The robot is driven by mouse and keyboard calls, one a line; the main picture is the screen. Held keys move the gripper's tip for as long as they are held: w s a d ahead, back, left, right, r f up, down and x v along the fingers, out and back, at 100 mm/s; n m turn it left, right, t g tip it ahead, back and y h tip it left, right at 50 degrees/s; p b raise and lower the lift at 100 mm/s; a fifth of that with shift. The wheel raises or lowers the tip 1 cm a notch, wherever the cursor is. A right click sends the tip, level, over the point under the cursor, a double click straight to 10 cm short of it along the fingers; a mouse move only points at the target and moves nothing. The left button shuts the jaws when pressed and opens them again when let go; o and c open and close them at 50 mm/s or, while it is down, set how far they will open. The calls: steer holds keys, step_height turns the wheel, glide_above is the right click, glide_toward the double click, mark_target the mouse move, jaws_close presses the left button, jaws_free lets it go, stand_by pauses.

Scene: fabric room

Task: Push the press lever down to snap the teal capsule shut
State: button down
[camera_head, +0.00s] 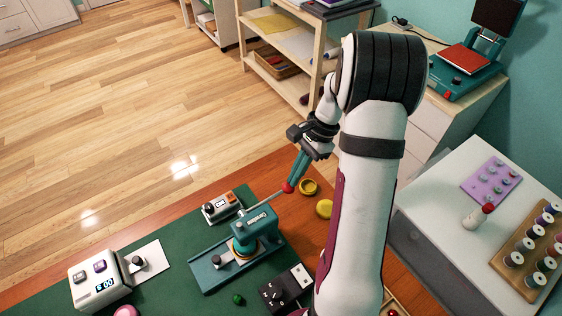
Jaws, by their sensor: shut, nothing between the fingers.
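The teal press (254,223) stands on the green mat, with its lever (270,200) slanting up to the right and ending in a red knob (288,187).
Two yellow round pieces (324,208) lie right of the lever. A grey device with an orange button (219,207) stands behind the press. A black dial box (279,294) and a small green piece (238,299) are in front. A white display unit (98,284) is at left.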

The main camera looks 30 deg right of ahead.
steer(key=f+y, duration=0.2)
steer(key=f, duration=0.1)
steer(key=f+y, duration=0.1)
steer(key=shift+d+f+y, duration=0.3)
steer(key=shift+f, duration=0.1)
steer(key=shift+a+f, duration=0.2)
steer(key=shift+f, duration=0.8)
steer(key=shift+s, duration=0.1)
steer(key=v, duration=1.4)
steer(key=shift+w+d+f, duration=0.15)
steer(key=shift+w+d, duration=0.05)
steer(key=shift+d, duration=0.4)
